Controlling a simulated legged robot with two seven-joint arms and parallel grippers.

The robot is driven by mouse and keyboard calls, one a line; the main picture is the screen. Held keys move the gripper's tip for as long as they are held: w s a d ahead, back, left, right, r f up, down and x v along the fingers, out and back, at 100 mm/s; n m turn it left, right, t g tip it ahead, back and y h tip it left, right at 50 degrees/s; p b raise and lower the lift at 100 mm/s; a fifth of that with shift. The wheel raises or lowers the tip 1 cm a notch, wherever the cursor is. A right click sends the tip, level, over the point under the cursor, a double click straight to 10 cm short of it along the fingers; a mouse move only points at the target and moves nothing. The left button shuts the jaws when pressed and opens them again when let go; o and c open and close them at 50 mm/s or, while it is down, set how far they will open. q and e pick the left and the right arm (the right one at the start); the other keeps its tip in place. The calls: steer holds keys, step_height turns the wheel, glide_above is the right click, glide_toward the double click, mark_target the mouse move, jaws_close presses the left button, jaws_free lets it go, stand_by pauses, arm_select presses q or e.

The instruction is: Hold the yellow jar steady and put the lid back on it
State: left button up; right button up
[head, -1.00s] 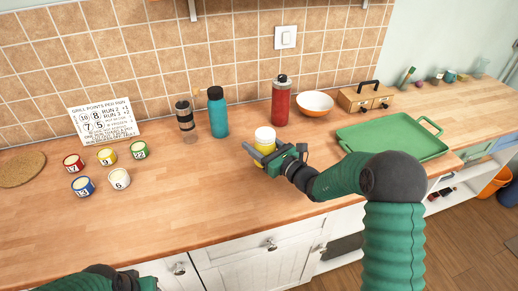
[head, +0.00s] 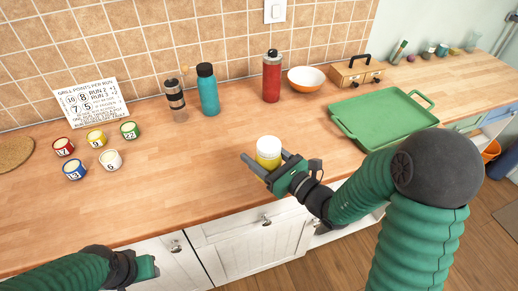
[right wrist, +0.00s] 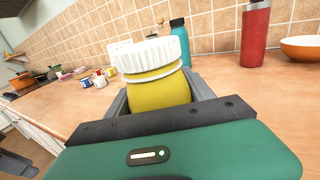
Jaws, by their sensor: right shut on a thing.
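The yellow jar (head: 268,158) is between the fingers of my right gripper (head: 267,166), over the front part of the counter. My right gripper is shut on it; I cannot tell whether its base touches the wood. A ribbed white lid (right wrist: 153,54) sits on top of the jar in the right wrist view, above a pale ring at the neck. I cannot tell whether it is screwed down. The lid also shows in the head view (head: 268,144). My left gripper (head: 147,267) is low at the counter's front edge, away from the jar; its fingers do not show clearly.
A green tray (head: 380,118) lies to the right. Several small numbered pots (head: 97,139) stand at left. The wooden counter (head: 180,190) left of the jar is clear.

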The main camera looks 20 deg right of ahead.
steer(key=o, duration=1)
steer(key=shift+c, duration=0.2)
jaws_close()
